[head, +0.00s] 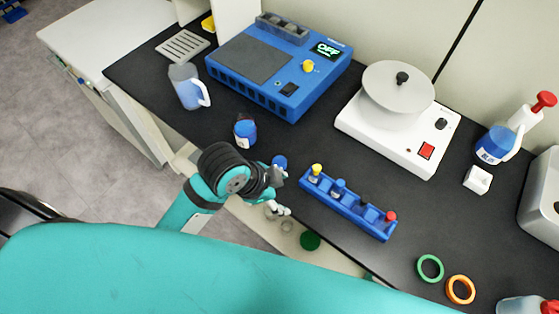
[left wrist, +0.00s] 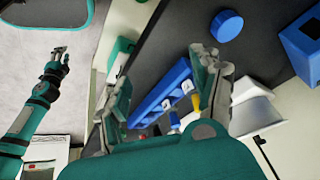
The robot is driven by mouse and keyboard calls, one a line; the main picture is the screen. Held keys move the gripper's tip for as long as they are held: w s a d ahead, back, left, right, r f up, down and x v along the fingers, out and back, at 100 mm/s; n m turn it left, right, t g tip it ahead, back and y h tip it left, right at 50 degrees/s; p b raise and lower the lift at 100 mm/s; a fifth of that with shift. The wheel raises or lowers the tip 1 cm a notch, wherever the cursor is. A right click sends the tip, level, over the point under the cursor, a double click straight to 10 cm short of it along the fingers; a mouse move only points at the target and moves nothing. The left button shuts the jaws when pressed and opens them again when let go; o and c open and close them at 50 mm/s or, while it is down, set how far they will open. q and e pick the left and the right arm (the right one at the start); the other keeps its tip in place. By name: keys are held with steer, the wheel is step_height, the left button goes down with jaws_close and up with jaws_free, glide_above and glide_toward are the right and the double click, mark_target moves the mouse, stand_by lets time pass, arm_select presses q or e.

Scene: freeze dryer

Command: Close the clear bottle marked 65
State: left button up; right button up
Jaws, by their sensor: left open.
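A small bottle with blue contents (head: 245,132) stands on the black bench in the head view. I cannot read any number on it, so I cannot tell which bottle is marked 65. A round blue cap (head: 280,161) lies on the bench near the front edge, apart from that bottle; a blue disc, probably this cap, shows in the left wrist view (left wrist: 227,25). My left gripper (head: 279,196) is open and empty at the bench's front edge, just below the cap. In the left wrist view its fingers (left wrist: 165,94) are spread wide. My right gripper (left wrist: 60,53) shows small, its opening unclear.
A blue rack (head: 325,197) of capped vials stands right of my left gripper. Behind are a blue device reading OFF (head: 250,60), a white device with a round plate (head: 365,125) and a handled bottle (head: 186,88). Green (head: 430,268) and orange rings (head: 461,289) lie at front right.

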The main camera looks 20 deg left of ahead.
arm_select(q)
steer(key=w+d+r+m, duration=0.3)
steer(key=d+m, duration=0.1)
steer(key=m, duration=0.3)
step_height(320, 180, up, 9)
steer(key=m+g+y, duration=0.4)
steer(key=m, duration=1.4)
glide_above(279, 163)
steer(key=shift+r, duration=0.1)
step_height(279, 163, down, 12)
steer(key=shift+f+p, duration=0.1)
steer(key=shift+p, duration=0.6)
